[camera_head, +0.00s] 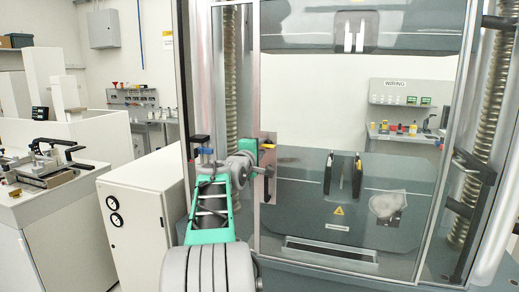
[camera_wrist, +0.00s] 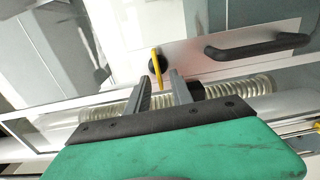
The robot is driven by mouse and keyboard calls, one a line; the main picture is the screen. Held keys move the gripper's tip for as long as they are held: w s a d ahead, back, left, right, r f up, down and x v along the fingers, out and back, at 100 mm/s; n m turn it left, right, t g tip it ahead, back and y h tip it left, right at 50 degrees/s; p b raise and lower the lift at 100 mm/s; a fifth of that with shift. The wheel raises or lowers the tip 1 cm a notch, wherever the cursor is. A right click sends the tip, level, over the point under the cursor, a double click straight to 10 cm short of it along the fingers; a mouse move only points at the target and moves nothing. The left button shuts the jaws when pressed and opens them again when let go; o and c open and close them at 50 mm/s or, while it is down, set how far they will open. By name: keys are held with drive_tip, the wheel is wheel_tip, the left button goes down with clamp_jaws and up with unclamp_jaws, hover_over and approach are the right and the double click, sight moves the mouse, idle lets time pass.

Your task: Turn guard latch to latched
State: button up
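The guard latch is a yellow lever (camera_wrist: 155,62) on a dark round pivot, set on a pale metal plate (camera_wrist: 195,55) of the guard door. In the wrist view the lever stands nearly upright in the picture, and its lower end lies between my two grey fingers. In the head view the yellow lever (camera_head: 268,146) is small and lies roughly level beside my wrist. My gripper (camera_wrist: 157,80) is open, with a finger on either side of the lever and gaps visible. Whether a finger touches it, I cannot tell. In the head view my fingers are too small to make out.
A black door handle (camera_wrist: 258,45) is mounted on the same plate, close to the right of the latch. A ribbed, spring-like column cover (camera_wrist: 235,87) runs behind my fingers. The clear guard door (camera_head: 310,150) closes off the machine's front. A white cabinet (camera_head: 140,220) stands left of my arm.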

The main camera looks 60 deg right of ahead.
drive_tip(key=s+a+b, duration=0.1)
drive_tip(key=a+b, duration=0.1)
drive_tip(key=a, duration=0.5)
drive_tip(key=shift+s+a, duration=0.15)
drive_tip(key=shift+a, duration=0.2)
